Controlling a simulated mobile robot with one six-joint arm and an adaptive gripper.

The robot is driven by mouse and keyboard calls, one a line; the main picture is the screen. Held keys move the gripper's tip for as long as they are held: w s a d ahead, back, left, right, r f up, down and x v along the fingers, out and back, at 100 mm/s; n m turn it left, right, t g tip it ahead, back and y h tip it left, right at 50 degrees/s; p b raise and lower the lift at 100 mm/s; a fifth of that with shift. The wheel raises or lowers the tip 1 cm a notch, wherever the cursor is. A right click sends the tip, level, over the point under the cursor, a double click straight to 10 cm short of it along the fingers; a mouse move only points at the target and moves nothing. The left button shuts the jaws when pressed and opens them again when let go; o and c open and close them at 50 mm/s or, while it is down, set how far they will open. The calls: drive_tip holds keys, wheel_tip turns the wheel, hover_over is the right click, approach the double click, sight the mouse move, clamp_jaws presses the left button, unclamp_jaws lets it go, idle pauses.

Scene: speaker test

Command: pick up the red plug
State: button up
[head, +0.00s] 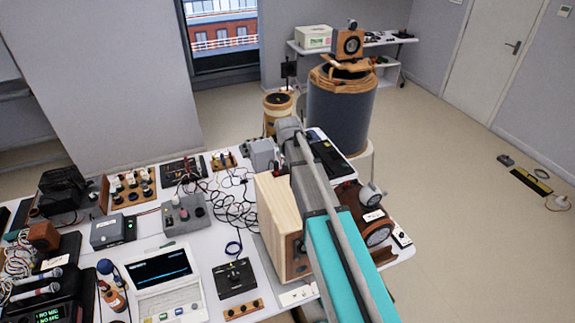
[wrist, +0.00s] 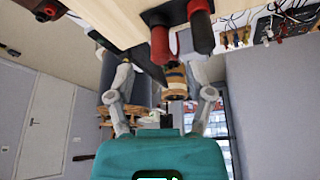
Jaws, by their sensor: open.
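In the wrist view a red plug (wrist: 161,45) sticks out below a black part on the light wooden surface (wrist: 105,18). A dark plug (wrist: 203,39) with a red part above it stands just to its right. My gripper (wrist: 164,78) is open, its grey fingers spread to either side. The red plug is ahead of the gap between them, and nothing is held. In the head view my arm reaches over the table beside the wooden speaker box (head: 272,215). The red plug and my fingertips cannot be made out there.
The white table (head: 222,255) is crowded with a laptop (head: 165,280), a grey control box (head: 186,214) and tangled cables (head: 232,205). A brown round-faced device (head: 365,222) stands right of my arm. The floor (head: 455,210) to the right is mostly clear.

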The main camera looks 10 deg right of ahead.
drive_tip(key=shift+b+x, duration=2.1)
drive_tip(key=shift+x, duration=0.45)
drive_tip(key=shift+w+r, duration=0.1)
clamp_jaws()
